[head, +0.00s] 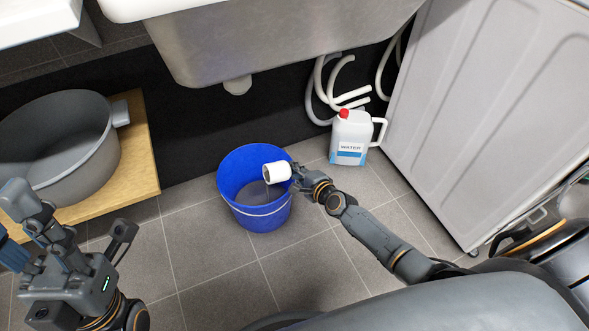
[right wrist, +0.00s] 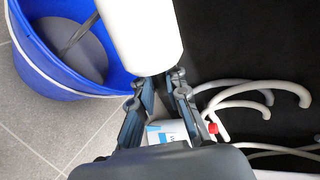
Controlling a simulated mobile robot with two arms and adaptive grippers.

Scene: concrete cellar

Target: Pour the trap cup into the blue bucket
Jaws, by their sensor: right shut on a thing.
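The white trap cup (head: 279,172) lies on its side above the blue bucket (head: 262,217), its dark opening facing left. My right gripper (head: 294,174) is shut on the cup's right end. In the right wrist view the cup (right wrist: 142,35) fills the top middle, in front of my right gripper's fingers (right wrist: 163,95). The bucket (right wrist: 50,75) is at the left there, with a grey surface inside and a darker grey streak slanting across it below the cup. My left gripper (head: 22,228) is at the lower left, fingers apart and empty.
A white water jug (head: 350,140) with a red cap stands right of the bucket. A grey pot (head: 85,150) sits on a wooden board (head: 140,160) at the left. A steel sink (head: 280,45) with a drain outlet (head: 237,86) hangs above. Hoses (head: 322,90) and a white appliance (head: 480,100) are right.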

